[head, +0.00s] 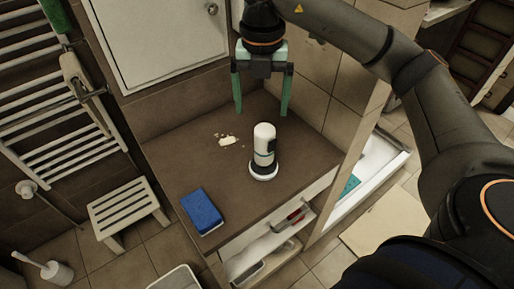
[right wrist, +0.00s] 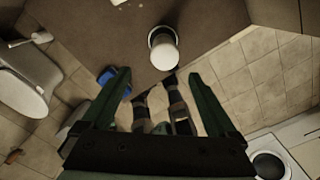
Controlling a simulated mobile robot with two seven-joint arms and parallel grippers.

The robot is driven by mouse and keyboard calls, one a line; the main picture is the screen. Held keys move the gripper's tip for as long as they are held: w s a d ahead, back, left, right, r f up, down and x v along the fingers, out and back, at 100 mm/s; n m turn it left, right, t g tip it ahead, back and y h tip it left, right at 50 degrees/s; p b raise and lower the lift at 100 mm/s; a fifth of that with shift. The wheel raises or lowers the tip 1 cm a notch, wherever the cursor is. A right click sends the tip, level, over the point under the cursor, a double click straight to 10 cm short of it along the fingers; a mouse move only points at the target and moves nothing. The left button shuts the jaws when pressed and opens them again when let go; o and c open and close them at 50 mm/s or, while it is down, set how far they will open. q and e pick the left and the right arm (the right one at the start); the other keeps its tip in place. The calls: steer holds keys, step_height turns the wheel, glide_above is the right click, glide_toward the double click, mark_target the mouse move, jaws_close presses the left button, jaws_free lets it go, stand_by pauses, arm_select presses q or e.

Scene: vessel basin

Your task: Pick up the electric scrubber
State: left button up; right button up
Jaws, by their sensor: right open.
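My right gripper (head: 262,108) is open and empty, with green fingers pointing down. In the head view its fingers appear above and behind the scrubber, apart from it. In the right wrist view the open fingers (right wrist: 153,92) have nothing between them at the tips. My left gripper is not in view.
A blue sponge (head: 202,211) lies on the counter's front left. Pale crumbs or flakes (head: 228,140) lie left of the scrubber. A partly open drawer (head: 300,215) is below the counter's right edge. A tiled wall (head: 345,60) rises at the right. A slatted stool (head: 125,210) stands left.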

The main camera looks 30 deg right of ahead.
mark_target(262, 131)
step_height(262, 131, down, 6)
steer(key=shift+s+f, duration=0.1)
steer(key=shift+f, duration=0.05)
steer(key=shift+d+f, duration=0.2)
steer(key=shift+f, duration=1.2)
steer(key=shift+d+f, duration=0.15)
steer(key=shift+f, duration=1.2)
steer(key=c, duration=1.4)
steer(key=shift+r, duration=0.1)
steer(key=shift+c, duration=0.2)
steer(key=shift+r, duration=0.1)
